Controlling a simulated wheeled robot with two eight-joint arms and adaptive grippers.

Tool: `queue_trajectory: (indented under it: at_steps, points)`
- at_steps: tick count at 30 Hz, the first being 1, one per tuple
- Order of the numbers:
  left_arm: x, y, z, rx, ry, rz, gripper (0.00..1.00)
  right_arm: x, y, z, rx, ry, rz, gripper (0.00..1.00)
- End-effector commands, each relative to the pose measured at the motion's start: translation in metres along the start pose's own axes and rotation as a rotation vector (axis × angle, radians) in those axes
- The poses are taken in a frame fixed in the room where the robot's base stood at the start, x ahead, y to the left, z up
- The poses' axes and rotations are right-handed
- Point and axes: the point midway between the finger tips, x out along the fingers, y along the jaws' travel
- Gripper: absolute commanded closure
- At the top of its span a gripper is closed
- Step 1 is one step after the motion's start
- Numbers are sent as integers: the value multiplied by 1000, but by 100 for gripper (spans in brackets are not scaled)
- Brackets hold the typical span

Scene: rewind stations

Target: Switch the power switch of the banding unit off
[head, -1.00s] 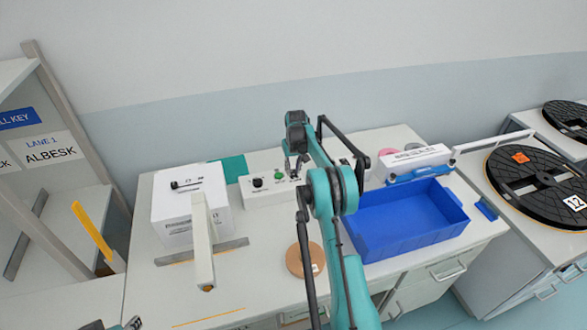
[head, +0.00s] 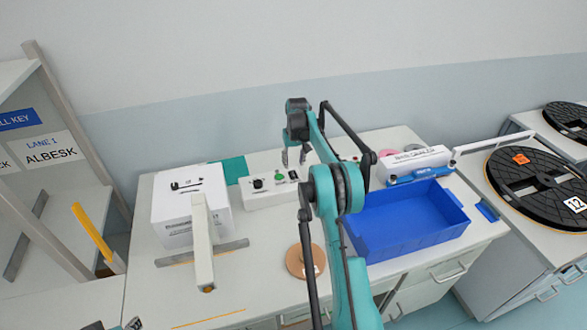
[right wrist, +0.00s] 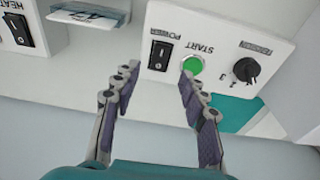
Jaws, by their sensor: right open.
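The banding unit's control panel (head: 268,198) is a white box with a black knob, a green START button (right wrist: 193,65) and a black rocker power switch (right wrist: 160,56). The switch also shows in the head view (head: 294,175); I cannot tell which way its rocker is set. My right gripper (head: 294,157) is open and empty, above the panel. In the right wrist view its fingertips (right wrist: 159,75) frame the power switch, with the right one near the START button. I see no contact. At the bottom left edge, only a small part of my left gripper (head: 133,323) shows.
A white printed box (head: 180,210) and a pale upright arm (head: 202,245) stand left of the panel. A brown roll (head: 304,261) lies in front. A blue bin (head: 408,235) and the bag sealer (head: 413,160) are at right. Another switch, marked HEAT (right wrist: 19,29), is nearby.

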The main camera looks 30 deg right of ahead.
Motion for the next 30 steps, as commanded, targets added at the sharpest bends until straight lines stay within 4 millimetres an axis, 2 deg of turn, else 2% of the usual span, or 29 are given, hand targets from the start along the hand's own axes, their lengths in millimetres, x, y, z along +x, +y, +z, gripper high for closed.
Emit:
queue_trajectory:
  at_steps: [3,10,15,30]
  points:
    - [0,0,0,0,0,0,60,-27,0,0,0,0,0,57]
    - [0,0,0,0,0,0,60,-59,0,0,0,0,0,57]
    - [0,0,0,0,0,0,60,-65,0,0,0,0,0,57]
    - [0,0,0,0,0,0,60,-67,-2,1,-2,2,0,57]
